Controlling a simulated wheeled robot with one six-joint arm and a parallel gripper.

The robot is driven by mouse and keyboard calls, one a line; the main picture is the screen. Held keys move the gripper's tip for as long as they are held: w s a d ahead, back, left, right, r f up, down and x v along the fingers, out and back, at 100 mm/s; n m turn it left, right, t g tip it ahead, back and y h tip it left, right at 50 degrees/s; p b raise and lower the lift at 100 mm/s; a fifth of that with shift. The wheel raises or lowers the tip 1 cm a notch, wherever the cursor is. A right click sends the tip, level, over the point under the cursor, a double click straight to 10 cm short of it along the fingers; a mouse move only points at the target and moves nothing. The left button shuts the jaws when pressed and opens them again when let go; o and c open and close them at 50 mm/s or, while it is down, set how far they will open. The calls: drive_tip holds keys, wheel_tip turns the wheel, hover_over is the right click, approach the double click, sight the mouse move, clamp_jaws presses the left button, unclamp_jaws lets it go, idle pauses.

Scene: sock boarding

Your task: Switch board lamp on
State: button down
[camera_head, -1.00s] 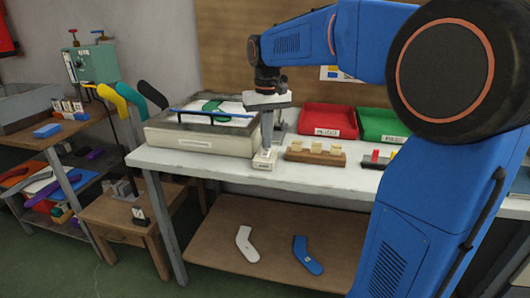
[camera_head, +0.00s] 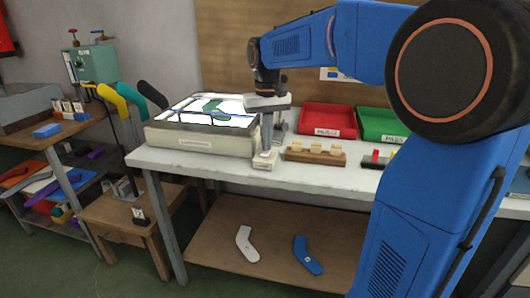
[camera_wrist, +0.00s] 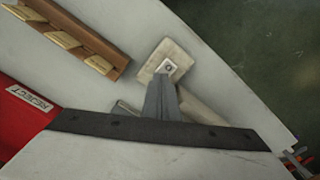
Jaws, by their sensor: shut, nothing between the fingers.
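The board lamp (camera_head: 175,138) is a pale box at the left of the white table, with its top panel (camera_head: 228,121) glowing bright white around a green shape. A small pale switch block (camera_head: 265,162) stands on the table just right of the box. My gripper (camera_head: 268,149) points down over this block with its fingers shut and nothing between them. In the wrist view the fingertips (camera_wrist: 163,78) are at the switch block (camera_wrist: 152,60); I cannot tell whether they touch it.
A wooden rack (camera_head: 315,156) with several pale pieces stands right of the block. A red tray (camera_head: 328,118) and a green tray (camera_head: 383,126) are behind it. Colored sock forms (camera_head: 112,100) rise left of the table. Bare tabletop (camera_head: 215,163) lies in front of the lamp.

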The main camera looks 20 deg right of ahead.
wheel_tip(320, 180, up, 7)
drive_tip(key=shift+f, duration=0.15)
idle(0.7)
drive_tip(key=shift+s, duration=0.1)
idle(0.3)
drive_tip(key=s+f+t, duration=0.1)
drive_tip(key=s+f, duration=0.5)
drive_tip(key=s, duration=0.3)
drive_tip(key=s+f+t, duration=0.2)
drive_tip(key=s+f, duration=0.4)
drive_tip(key=s, duration=0.3)
drive_tip(key=s+f+n+t, duration=0.1)
drive_tip(key=s+f, duration=0.5)
drive_tip(key=s, duration=0.4)
drive_tip(key=shift+a+t, duration=0.2)
drive_tip(key=shift+t, duration=0.2)
